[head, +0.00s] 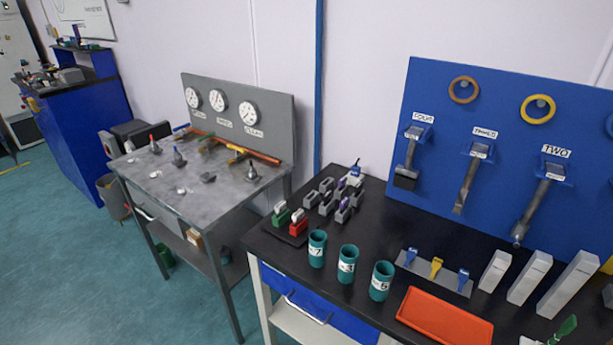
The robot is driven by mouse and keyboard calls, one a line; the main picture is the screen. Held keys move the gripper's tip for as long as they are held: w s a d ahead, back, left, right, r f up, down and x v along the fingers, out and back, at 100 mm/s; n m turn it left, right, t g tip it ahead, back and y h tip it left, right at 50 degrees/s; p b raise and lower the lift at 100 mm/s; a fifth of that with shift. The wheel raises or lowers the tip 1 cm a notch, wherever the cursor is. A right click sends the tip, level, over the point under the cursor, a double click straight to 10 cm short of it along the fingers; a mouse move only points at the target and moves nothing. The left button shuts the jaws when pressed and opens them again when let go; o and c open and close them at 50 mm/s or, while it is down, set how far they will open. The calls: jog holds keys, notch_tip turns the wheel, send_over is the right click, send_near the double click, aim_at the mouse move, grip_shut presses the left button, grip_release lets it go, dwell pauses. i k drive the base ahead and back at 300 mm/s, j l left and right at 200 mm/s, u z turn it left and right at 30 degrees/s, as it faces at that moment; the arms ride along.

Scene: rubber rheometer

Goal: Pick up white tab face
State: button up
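On the left end of the black table, a dark tray (289,238) holds a green block (282,217) and a red block (298,228). Each has a small upright white or pale piece on top: one white piece (280,206) on the green block, another white piece (298,214) on the red block. Several grey slotted holders (326,205) stand just behind, some with purple or pale tabs. Which piece is the white tab face I cannot tell at this size. My gripper is not in view.
Teal numbered cups (347,265) stand along the front edge. To the right are a grey strip (433,273) with blue and yellow clips, an orange tray (445,318) and white blocks (529,277). A blue tool board (500,140) stands behind. A grey gauge bench (200,185) is at left.

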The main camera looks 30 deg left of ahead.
aim_at(298, 216)
jog(key=i+j+u, duration=0.2)
jog(key=i+j, duration=0.4)
jog(key=j, duration=0.2)
jog(key=i+j+u, duration=0.15)
jog(key=i+j, duration=0.5)
jog(key=j, duration=0.1)
